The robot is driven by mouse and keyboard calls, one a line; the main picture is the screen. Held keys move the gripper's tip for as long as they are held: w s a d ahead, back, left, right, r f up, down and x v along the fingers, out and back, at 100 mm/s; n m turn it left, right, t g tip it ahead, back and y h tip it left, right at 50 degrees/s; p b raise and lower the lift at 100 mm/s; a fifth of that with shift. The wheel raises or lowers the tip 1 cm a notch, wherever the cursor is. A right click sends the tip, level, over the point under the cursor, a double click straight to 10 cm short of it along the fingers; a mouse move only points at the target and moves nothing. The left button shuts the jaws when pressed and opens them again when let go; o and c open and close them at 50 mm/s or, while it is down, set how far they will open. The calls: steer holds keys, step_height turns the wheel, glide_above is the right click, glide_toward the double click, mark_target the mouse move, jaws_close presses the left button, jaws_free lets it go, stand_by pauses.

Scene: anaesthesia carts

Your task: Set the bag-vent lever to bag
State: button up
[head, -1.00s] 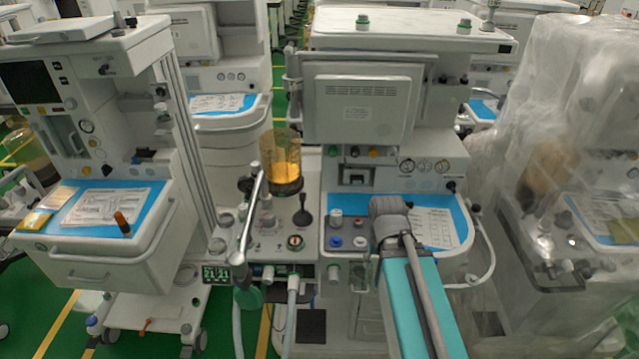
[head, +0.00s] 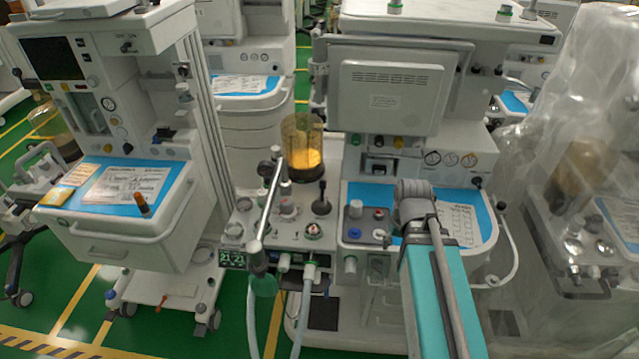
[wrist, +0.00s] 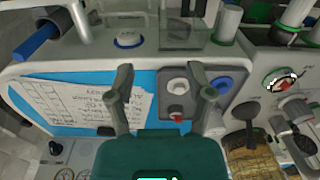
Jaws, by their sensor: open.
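A black lever with a broad knob (head: 322,198) stands upright on the middle machine's grey front block; it looks like the bag-vent lever, but I cannot read its label or setting. In the wrist view the dark lever (wrist: 246,112) is right of my gripper, apart from it. A round dial with a green and red face (head: 313,230) is just in front of the lever; it also shows in the wrist view (wrist: 284,82). My gripper (wrist: 160,72) is open and empty, over the blue worktop and a knob panel. In the head view my wrist hides its fingers.
An amber canister (head: 302,147) stands behind the lever. A slanted metal tube (head: 270,212) rises left of it. A panel of several knobs (head: 367,226) lies between lever and arm. Another cart (head: 125,215) is at left; a plastic-wrapped machine (head: 590,190) is at right.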

mark_target(325, 181)
steer(key=w+a, duration=0.1)
steer(key=w, duration=0.2)
steer(key=w+a+r+n+y, duration=0.1)
steer(key=w+a, duration=0.1)
steer(key=w, duration=0.1)
steer(key=w+a+n+t+p, duration=0.1)
steer(key=w+a, duration=0.1)
steer(key=w, duration=0.2)
steer(key=shift+r+y, duration=0.2)
steer(key=shift+y, duration=0.1)
steer(key=w+a+r+n+y, duration=0.1)
steer(key=w+a, duration=0.3)
steer(key=w+a+r+n+t+y+p, duration=0.1)
steer(key=w+a, duration=0.3)
steer(key=a, duration=0.1)
steer(key=w+a+r+y, duration=0.1)
steer(key=w+a, duration=0.3)
steer(key=w, duration=0.1)
steer(key=shift+a+n, duration=0.15)
steer(key=shift+n, duration=0.25)
steer(key=shift+f, duration=0.15)
steer(key=shift+b+x, duration=3.2)
steer(key=shift+x, duration=0.35)
steer(key=shift+w, duration=0.2)
